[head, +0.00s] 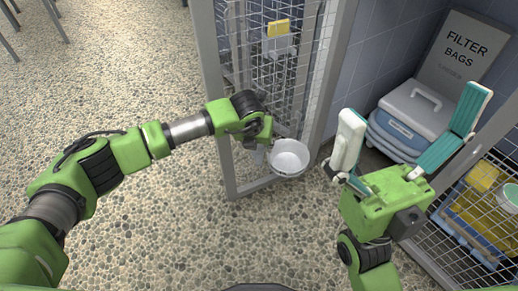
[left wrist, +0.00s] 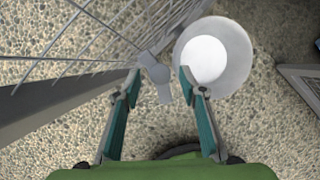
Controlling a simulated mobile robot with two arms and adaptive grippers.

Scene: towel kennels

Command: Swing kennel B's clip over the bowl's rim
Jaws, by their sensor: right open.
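The white bowl (head: 290,157) is at the middle kennel's open mesh door in the head view. In the left wrist view the bowl (left wrist: 213,57) looks empty, seen from above. The grey clip (left wrist: 159,78) is beside the bowl's rim, on its left, and does not lie over it. My left gripper (left wrist: 160,72) is open, with one finger on each side of the clip and a gap visible around it. In the head view my left gripper (head: 264,137) is at the door, just left of the bowl. My right gripper (head: 412,107) is open and empty. No kennel letter is readable.
The mesh door (left wrist: 85,55) runs close along my left gripper's left side. A grey and blue case (head: 408,110) and a filter bags box (head: 462,48) stand behind my right gripper.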

